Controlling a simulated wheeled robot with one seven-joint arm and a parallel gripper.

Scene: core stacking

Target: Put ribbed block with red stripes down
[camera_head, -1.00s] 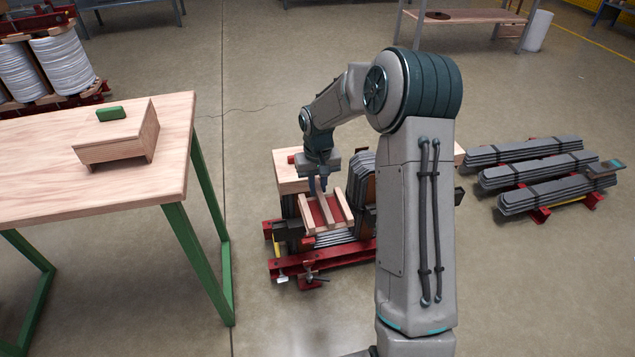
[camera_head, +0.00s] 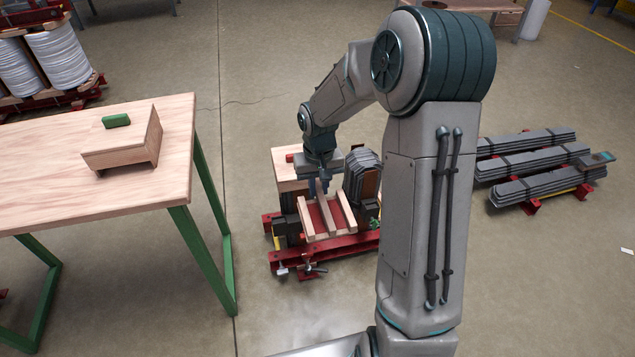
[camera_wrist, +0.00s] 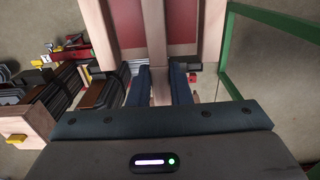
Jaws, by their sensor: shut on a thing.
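The ribbed block with red stripes (camera_head: 341,216) has pale wooden ribs with red bands between them. It hangs level or nearly so at the front of the red-based core stand (camera_head: 345,249). My gripper (camera_head: 321,188) is shut on its middle rib. In the wrist view my gripper's two fingers (camera_wrist: 166,85) close on either side of the middle rib of the block (camera_wrist: 183,48). Whether the block's underside touches the stand is hidden.
A dark laminated stack (camera_head: 362,176) stands upright on the stand, just right of the block. A wooden table (camera_head: 60,160) with green legs is at left, holding a wooden box (camera_head: 124,145).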

